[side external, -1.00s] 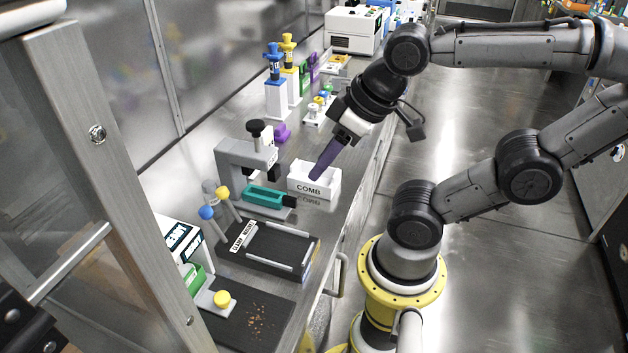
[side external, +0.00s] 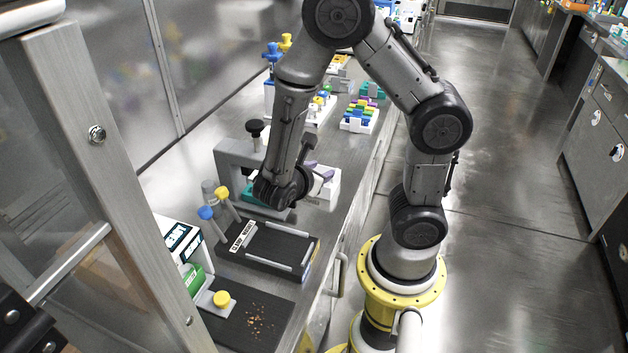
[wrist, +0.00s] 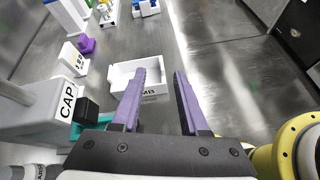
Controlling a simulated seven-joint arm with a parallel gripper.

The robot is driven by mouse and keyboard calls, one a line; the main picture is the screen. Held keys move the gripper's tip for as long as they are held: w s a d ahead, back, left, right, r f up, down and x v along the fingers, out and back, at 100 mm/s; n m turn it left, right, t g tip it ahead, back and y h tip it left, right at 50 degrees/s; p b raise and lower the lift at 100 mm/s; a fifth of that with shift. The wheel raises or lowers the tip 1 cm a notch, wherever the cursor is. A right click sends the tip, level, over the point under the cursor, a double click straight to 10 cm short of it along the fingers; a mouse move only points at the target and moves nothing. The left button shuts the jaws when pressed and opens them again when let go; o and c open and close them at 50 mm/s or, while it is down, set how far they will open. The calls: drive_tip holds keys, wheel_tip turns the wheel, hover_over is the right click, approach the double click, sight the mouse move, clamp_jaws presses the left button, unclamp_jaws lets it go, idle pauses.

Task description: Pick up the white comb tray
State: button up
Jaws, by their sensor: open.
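The white comb tray (wrist: 117,74) is an open box with dark lettering on its front, standing on the steel bench. In the side external view the tray (side external: 331,190) is partly hidden behind my arm and gripper.
A grey CAP device (wrist: 50,108) with a teal part stands left of the tray. A dark flat tray (side external: 268,246) lies nearer the camera. Racks with coloured pieces (side external: 360,113) stand farther along the bench. The aisle floor is to the right.

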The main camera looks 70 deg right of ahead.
drive_tip(key=d+f+n, duration=0.1)
drive_tip(key=d+f, duration=0.1)
drive_tip(key=d+f+n, duration=0.1)
drive_tip(key=d+f, duration=0.1)
drive_tip(key=s+d+f+n+h, duration=0.1)
drive_tip(key=d+f, duration=0.2)
drive_tip(key=shift+w+x, duration=0.2)
drive_tip(key=shift+x, duration=1.15)
drive_tip(key=shift+w+x, duration=0.15)
drive_tip(key=shift+x, duration=1.25)
drive_tip(key=shift+f, duration=0.1)
drive_tip(key=shift+a, duration=0.1)
clamp_jaws()
